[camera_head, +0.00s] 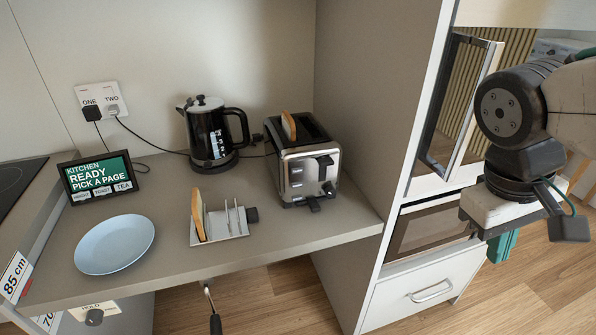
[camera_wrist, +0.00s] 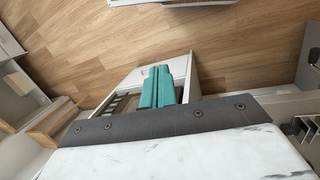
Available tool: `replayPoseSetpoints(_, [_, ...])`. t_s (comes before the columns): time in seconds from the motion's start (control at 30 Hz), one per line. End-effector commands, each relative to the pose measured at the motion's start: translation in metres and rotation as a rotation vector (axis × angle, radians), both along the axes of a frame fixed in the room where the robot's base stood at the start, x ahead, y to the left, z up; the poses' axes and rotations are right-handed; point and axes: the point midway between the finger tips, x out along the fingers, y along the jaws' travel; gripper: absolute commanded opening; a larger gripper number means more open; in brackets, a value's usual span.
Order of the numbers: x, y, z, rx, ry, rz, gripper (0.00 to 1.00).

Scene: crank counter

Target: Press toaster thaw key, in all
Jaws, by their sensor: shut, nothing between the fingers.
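The toaster (camera_head: 310,174) is silver and black and stands at the right end of the counter, near the side panel. A slice of bread (camera_head: 289,126) sticks up from its top slot. Its front face has dark levers and small controls; the thaw key cannot be told apart at this size. My gripper (camera_head: 502,247) hangs to the right of the counter, beyond the tall cabinet and well apart from the toaster. Its teal fingers are shut and empty, and they also show in the wrist view (camera_wrist: 158,88), over the wood floor. The toaster is not in the wrist view.
The tall cabinet panel (camera_head: 385,100) stands between my gripper and the toaster.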

Motion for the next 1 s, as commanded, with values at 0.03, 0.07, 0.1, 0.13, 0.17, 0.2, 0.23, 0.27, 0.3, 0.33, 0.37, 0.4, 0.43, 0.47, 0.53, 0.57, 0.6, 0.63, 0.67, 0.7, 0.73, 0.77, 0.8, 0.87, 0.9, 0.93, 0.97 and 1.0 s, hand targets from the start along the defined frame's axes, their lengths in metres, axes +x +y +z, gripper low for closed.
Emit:
replayPoseSetpoints(0.03, [0.008,-0.003,-0.007,-0.084,0.068,0.060,0.00])
replayPoseSetpoints(0.07, [0.014,-0.005,-0.009,-0.141,0.101,0.095,0.00])
replayPoseSetpoints(0.1, [0.022,-0.008,-0.012,-0.221,0.142,0.143,0.00])
replayPoseSetpoints(0.13, [0.029,-0.009,-0.014,-0.281,0.169,0.182,0.00])
replayPoseSetpoints(0.17, [0.036,-0.010,-0.016,-0.342,0.193,0.219,0.00])
replayPoseSetpoints(0.2, [0.047,-0.010,-0.017,-0.425,0.221,0.274,0.00])
replayPoseSetpoints(0.23, [0.056,-0.008,-0.019,-0.487,0.236,0.314,0.00])
replayPoseSetpoints(0.27, [0.065,-0.006,-0.020,-0.550,0.251,0.357,0.00])
replayPoseSetpoints(0.3, [0.077,-0.002,-0.021,-0.634,0.265,0.413,0.00])
replayPoseSetpoints(0.33, [0.087,0.003,-0.023,-0.698,0.272,0.458,0.00])
replayPoseSetpoints(0.37, [0.097,0.009,-0.025,-0.761,0.275,0.502,0.00])
replayPoseSetpoints(0.4, [0.111,0.018,-0.027,-0.846,0.275,0.565,0.00])
replayPoseSetpoints(0.43, [0.121,0.027,-0.029,-0.909,0.270,0.612,0.00])
replayPoseSetpoints(0.47, [0.131,0.036,-0.032,-0.971,0.263,0.661,0.00])
replayPoseSetpoints(0.53, [0.153,0.063,-0.039,-1.116,0.233,0.778,0.00])
replayPoseSetpoints(0.57, [0.162,0.077,-0.043,-1.176,0.214,0.828,0.00])
replayPoseSetpoints(0.6, [0.172,0.096,-0.049,-1.250,0.185,0.896,0.00])
replayPoseSetpoints(0.63, [0.179,0.110,-0.054,-1.303,0.160,0.945,0.00])
replayPoseSetpoints(0.67, [0.184,0.125,-0.060,-1.353,0.134,0.995,0.00])
replayPoseSetpoints(0.7, [0.190,0.145,-0.067,-1.414,0.097,1.056,0.00])
replayPoseSetpoints(0.73, [0.193,0.159,-0.073,-1.454,0.069,1.100,0.00])
replayPoseSetpoints(0.77, [0.196,0.172,-0.078,-1.491,0.041,1.140,0.00])
replayPoseSetpoints(0.8, [0.198,0.189,-0.085,-1.533,0.003,1.189,0.00])
replayPoseSetpoints(0.87, [0.199,0.209,-0.095,-1.583,-0.043,1.250,0.00])
replayPoseSetpoints(0.9, [0.199,0.220,-0.100,-1.606,-0.071,1.281,0.00])
replayPoseSetpoints(0.93, [0.199,0.227,-0.103,-1.620,-0.087,1.300,0.00])
replayPoseSetpoints(0.97, [0.199,0.232,-0.105,-1.632,-0.102,1.317,0.00])
replayPoseSetpoints(1.0, [0.199,0.238,-0.108,-1.642,-0.115,1.333,0.00])
